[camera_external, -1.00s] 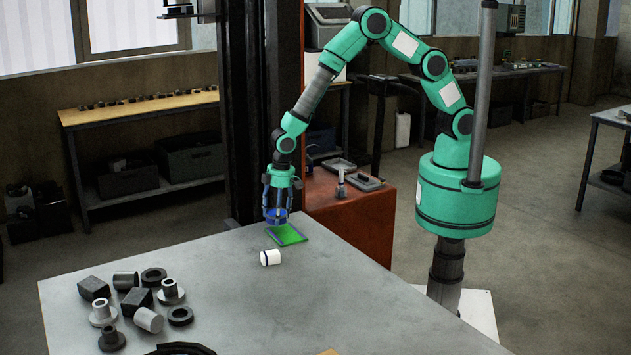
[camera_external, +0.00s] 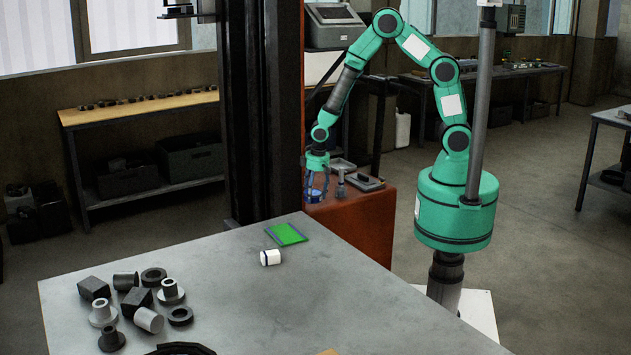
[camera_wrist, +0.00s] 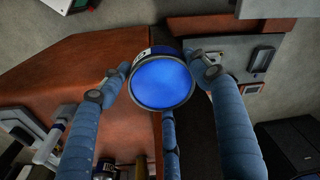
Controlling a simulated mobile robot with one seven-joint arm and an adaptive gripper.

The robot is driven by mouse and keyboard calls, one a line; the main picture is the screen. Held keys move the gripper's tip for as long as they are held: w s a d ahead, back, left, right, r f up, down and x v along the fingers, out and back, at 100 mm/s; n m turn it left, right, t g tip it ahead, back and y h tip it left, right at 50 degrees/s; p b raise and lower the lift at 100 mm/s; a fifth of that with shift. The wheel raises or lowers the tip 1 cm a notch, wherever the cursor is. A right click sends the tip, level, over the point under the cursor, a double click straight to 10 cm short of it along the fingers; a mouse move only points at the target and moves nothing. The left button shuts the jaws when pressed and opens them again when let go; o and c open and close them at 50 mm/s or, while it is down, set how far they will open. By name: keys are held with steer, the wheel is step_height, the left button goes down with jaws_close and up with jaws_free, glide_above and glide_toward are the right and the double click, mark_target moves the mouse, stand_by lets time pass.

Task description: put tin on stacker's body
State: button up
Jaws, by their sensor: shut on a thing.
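My gripper (camera_external: 317,192) is shut on a blue tin (camera_external: 314,196). In the wrist view the tin (camera_wrist: 162,82) shows its round blue top between my fingers (camera_wrist: 160,78). The stacker's body (camera_external: 362,222) is the orange-red block behind the table, with its mast at the left. In the external view my gripper holds the tin at the left end of the body's top. In the wrist view the orange surface (camera_wrist: 75,65) lies below and beside the tin. I cannot tell whether the tin touches it.
A small upright part (camera_external: 341,188) and dark trays (camera_external: 366,182) occupy the body's top near my gripper. The dark mast (camera_external: 245,110) stands to the left. On the table (camera_external: 240,320) are a green pad (camera_external: 287,234), a white cylinder (camera_external: 270,257) and several metal parts.

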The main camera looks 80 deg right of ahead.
steer(key=s+d+f+m+b, duration=0.3)
steer(key=s+d+f+b, duration=0.1)
steer(key=s+d, duration=0.9)
steer(key=shift+d+f, duration=0.2)
steer(key=shift+d, duration=0.5)
steer(key=shift+w, duration=0.1)
steer(key=w+d, duration=0.1)
steer(key=w, duration=0.4)
steer(key=w+d+f+b, duration=0.1)
steer(key=w, duration=0.4)
steer(key=w+d+b, duration=0.1)
steer(key=w, duration=0.4)
steer(key=shift+w+d+f, duration=0.25)
steer(key=shift+d, duration=0.15)
steer(key=shift+c, duration=0.2)
steer(key=shift+f, duration=0.1)
steer(key=shift+f+b, duration=0.7)
steer(key=shift+f, duration=0.95)
steer(key=o, duration=1.5)
steer(key=shift+f, duration=0.1)
steer(key=shift+s, duration=0.1)
